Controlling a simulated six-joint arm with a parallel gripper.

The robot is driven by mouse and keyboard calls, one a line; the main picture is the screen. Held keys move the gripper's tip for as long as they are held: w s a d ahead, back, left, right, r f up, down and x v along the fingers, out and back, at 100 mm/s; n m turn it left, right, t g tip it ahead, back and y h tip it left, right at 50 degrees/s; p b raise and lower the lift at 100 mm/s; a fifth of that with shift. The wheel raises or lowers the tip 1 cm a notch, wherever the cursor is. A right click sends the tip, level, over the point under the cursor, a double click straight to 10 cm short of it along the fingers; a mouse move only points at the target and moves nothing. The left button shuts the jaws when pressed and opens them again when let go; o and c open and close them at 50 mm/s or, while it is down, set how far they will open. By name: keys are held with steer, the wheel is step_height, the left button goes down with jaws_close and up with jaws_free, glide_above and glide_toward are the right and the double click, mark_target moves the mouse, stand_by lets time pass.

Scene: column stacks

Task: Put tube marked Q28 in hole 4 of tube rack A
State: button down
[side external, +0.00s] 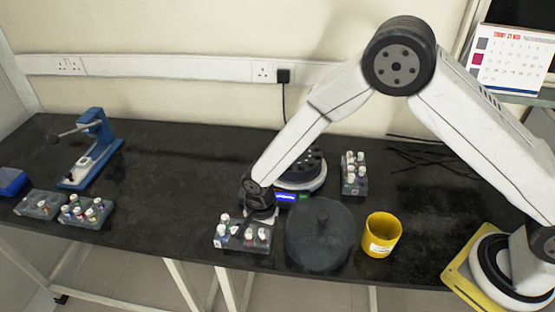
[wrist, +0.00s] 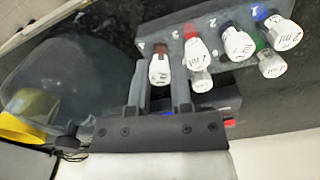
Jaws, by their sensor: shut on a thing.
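In the side view my gripper (side external: 262,222) is low over the front middle rack (side external: 230,246). The mark Q28 and the rack letters are not readable.
A dark lid (side external: 320,235) and a yellow cup (side external: 382,235) stand right of the front rack. Behind are a centrifuge (side external: 310,170) and another tube rack (side external: 360,188). Two racks (side external: 35,208) (side external: 88,222) and a blue device (side external: 98,150) stand left. The counter between is clear.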

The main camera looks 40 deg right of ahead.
steer(key=shift+f, duration=0.2)
steer(key=shift+c, duration=0.9)
jaws_free()
steer(key=shift+w+r, duration=0.1)
steer(key=shift+r, duration=0.05)
steer(key=shift+a+r, duration=0.1)
steer(key=shift+r, duration=2.75)
